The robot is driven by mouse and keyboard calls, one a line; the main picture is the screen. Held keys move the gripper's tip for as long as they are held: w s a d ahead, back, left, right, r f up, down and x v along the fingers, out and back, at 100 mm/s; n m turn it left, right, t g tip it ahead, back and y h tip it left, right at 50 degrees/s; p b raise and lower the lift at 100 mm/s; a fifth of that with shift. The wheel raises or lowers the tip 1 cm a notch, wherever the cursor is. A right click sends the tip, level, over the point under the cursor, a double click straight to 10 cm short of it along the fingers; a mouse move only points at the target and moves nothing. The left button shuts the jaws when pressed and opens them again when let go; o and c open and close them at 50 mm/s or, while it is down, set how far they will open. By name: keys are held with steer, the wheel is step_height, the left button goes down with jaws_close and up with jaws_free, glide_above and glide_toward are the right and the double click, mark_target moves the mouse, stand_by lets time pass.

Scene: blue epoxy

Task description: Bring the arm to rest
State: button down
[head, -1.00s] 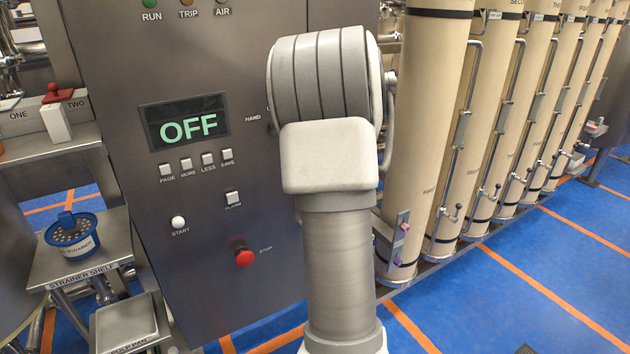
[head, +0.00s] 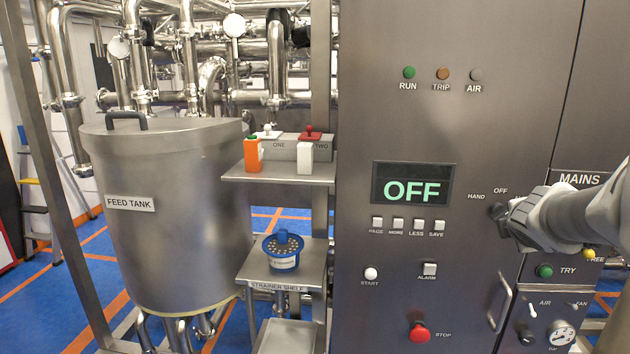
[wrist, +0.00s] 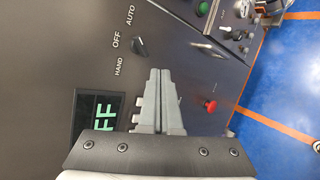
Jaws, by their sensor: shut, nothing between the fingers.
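My gripper (head: 512,218) is at the right in the head view, at the end of my arm, which comes in from the right edge in front of the control panel (head: 460,120). In the wrist view the two grey fingers of my gripper (wrist: 160,72) lie together, shut and empty. A black selector knob (wrist: 139,45) marked HAND, OFF and AUTO is just beyond the fingertips in that view, apart from them in the picture. The display (head: 412,184) reads OFF. My arm hides part of the panel around the AUTO side.
A red stop button (head: 419,332) and small buttons stand out from the panel. A metal handle (head: 500,302) projects below my arm. The feed tank (head: 165,230) and a strainer shelf (head: 262,262) stand to the left. Blue floor shows between them.

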steer(key=s+a+f+m+g+y, duration=0.2)
steer(key=s+a+m, duration=0.6)
steer(key=a, duration=0.5)
steer(key=s+a+f+m+g+y, duration=0.2)
steer(key=s+a+f+m+y, duration=0.2)
steer(key=s+a, duration=0.9)
steer(key=a+f+m, duration=0.1)
steer(key=m, duration=0.2)
steer(key=shift+a+f+m+g+y, duration=0.2)
steer(key=shift+m+g+y, duration=0.1)
steer(key=shift+m+y, duration=0.1)
steer(key=shift+s, duration=0.15)
